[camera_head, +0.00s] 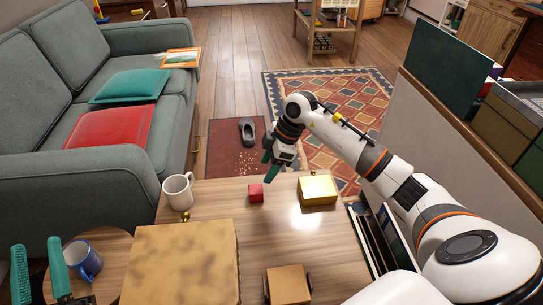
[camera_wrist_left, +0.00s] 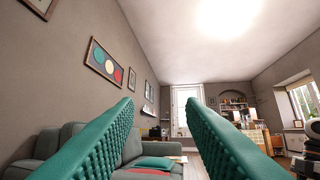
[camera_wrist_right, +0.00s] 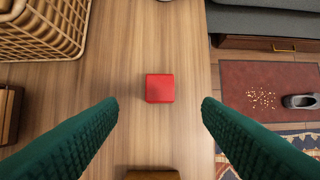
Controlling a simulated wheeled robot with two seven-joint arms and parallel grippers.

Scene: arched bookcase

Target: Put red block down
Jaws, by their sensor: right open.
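The red block (camera_head: 256,193) sits on the wooden table (camera_head: 215,205) between a white mug and a gold box. It also shows in the right wrist view (camera_wrist_right: 160,88), resting on the wood, apart from both fingers. My right gripper (camera_head: 277,163) is open and empty, near the block by the table's far edge. In the right wrist view the block lies in line with the gap between its teal fingers (camera_wrist_right: 160,103). My left gripper (camera_head: 40,272) is open and empty at the lower left, with its fingers also apart in the left wrist view (camera_wrist_left: 160,100).
The gold box (camera_head: 318,190) stands right of the block, the white mug (camera_head: 178,191) left. A large tan box (camera_head: 180,262) and a small brown box (camera_head: 288,285) are nearer. A grey sofa (camera_head: 60,150) stands left.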

